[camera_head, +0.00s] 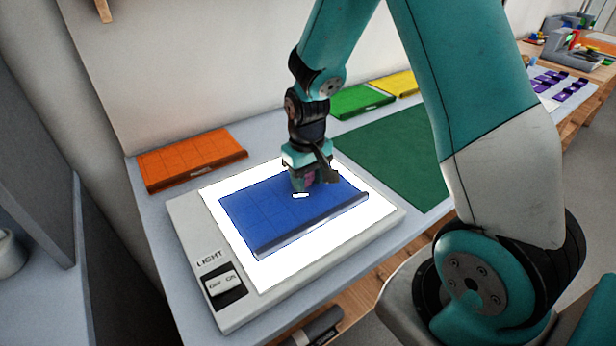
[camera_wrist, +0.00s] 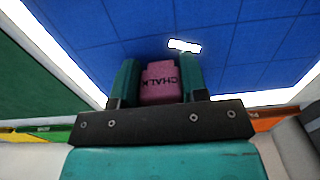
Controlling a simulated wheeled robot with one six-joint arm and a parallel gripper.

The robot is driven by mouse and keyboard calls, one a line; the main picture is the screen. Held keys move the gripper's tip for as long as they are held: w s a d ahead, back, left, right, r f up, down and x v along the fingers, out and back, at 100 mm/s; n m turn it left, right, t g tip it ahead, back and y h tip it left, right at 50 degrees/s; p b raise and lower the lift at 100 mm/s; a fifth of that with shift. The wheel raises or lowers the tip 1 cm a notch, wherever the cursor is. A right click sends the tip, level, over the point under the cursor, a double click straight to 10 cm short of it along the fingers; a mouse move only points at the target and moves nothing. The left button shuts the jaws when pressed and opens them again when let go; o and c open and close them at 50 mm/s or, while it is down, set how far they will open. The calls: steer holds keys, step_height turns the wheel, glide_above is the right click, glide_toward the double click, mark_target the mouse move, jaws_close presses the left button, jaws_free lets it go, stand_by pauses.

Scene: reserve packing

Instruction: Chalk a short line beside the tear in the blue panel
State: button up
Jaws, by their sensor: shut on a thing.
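The blue panel (camera_head: 270,212) lies flat on a lit light box (camera_head: 206,259), with a grid of faint lines on it. The tear shows as a small bright slot (camera_head: 301,195) in the panel; it also shows in the wrist view (camera_wrist: 184,46). My gripper (camera_head: 302,182) is over the panel, close beside the tear. In the wrist view my gripper (camera_wrist: 160,85) is shut on a pink chalk block (camera_wrist: 160,82) marked CHALK. The tear lies just beyond the chalk there. I cannot tell whether the chalk touches the panel. No chalk line is visible.
The light box has a switch (camera_head: 222,284) at its front left. An orange folded panel (camera_head: 190,160) lies behind left. Green (camera_head: 360,101) and yellow (camera_head: 402,84) ones lie at the back by the wall. A dark green mat (camera_head: 398,150) lies right of the box.

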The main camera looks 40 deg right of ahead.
mark_target(287, 197)
steer(key=shift+a+f, duration=0.1)
steer(key=shift+a, duration=0.95)
steer(key=shift+a, duration=0.1)
steer(key=shift+a+p, duration=0.3)
steer(key=shift+a, duration=0.6)
steer(key=shift+a, duration=0.55)
